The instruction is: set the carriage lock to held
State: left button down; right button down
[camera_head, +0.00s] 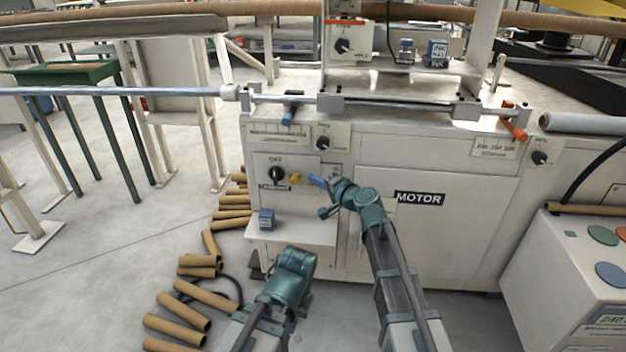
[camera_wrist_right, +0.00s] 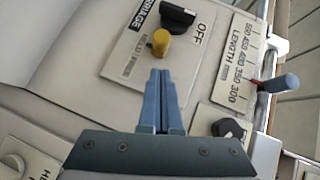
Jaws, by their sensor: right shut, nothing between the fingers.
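The yellow carriage lock knob (camera_head: 294,178) sits on the front panel (camera_head: 262,160) of the winder, right of a black rotary knob (camera_head: 276,174). In the right wrist view the yellow knob (camera_wrist_right: 159,40) stands just beyond the fingertips, beside a small lettered plate (camera_wrist_right: 124,68) too blurred to read surely. My right gripper (camera_head: 317,181) is shut and empty, its blue fingers (camera_wrist_right: 160,75) pointing at the yellow knob with a small gap seeming to remain. My left arm shows low in the head view, but its fingers are not visible.
In the wrist view a length scale (camera_wrist_right: 238,62) with a blue-handled pointer (camera_wrist_right: 278,83) lies to the right, and another black knob (camera_wrist_right: 230,128) is near the fingers. Cardboard tubes (camera_head: 183,312) lie on the floor at left.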

jog(key=p+v, duration=0.2)
jog(key=v, duration=0.8)
jog(key=shift+d, duration=0.35)
jog(key=s+a+f+n+g+h, duration=0.1)
jog(key=s+a+f+n+g, duration=0.65)
jog(key=s+f, duration=0.4)
jog(key=s+d+f+n+g+h, duration=0.2)
jog(key=s+d+h, duration=0.25)
jog(key=s, duration=0.35)
jog(key=s+d+f+n+g+h, duration=0.3)
jog(key=s+h, duration=0.2)
jog(key=s, duration=0.4)
notch_tip(320, 180, up, 38)
jog(key=p, duration=3.9)
jog(key=shift+w+r+m, duration=0.15)
jog(key=shift+w+m, duration=0.15)
jog(key=shift+m, duration=0.05)
jog(key=shift+d, duration=0.1)
